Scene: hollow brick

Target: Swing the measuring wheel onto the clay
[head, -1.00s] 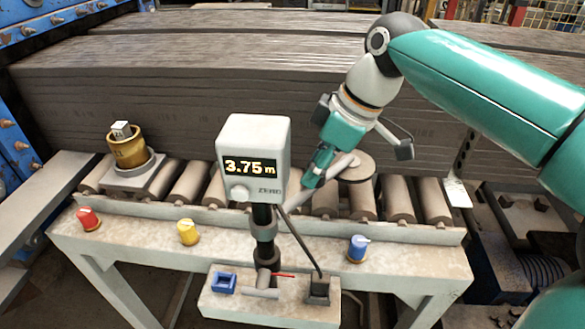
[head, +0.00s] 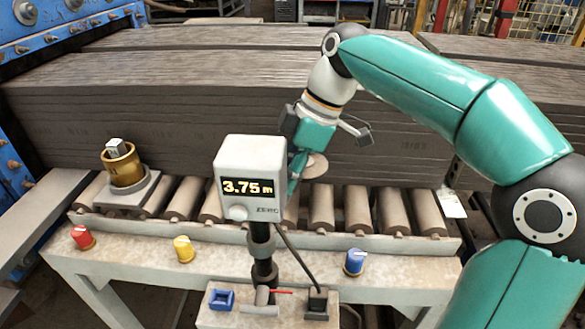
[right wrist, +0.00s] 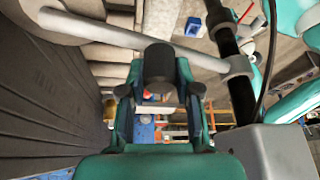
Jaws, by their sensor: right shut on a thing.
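The measuring wheel (head: 317,167) is a tan disc at the foot of the clay (head: 230,110), the long dark grooved column behind the rollers. I cannot tell whether they touch. The wheel's grey arm (right wrist: 130,35) runs to a clamp on the black post (head: 262,255); in the head view the display box hides most of this arm. My right gripper (right wrist: 159,90) is shut on a dark upright handle (right wrist: 159,63) by the arm. In the head view its fingers (head: 295,168) are partly behind the box. My left gripper is not in view.
The display box (head: 250,178) reads 3.75 m and stands close in front of my gripper. A brass cup (head: 123,165) sits at the left end of the rollers (head: 357,205). Red (head: 82,237), yellow (head: 183,249) and blue (head: 355,262) knobs line the bench front.

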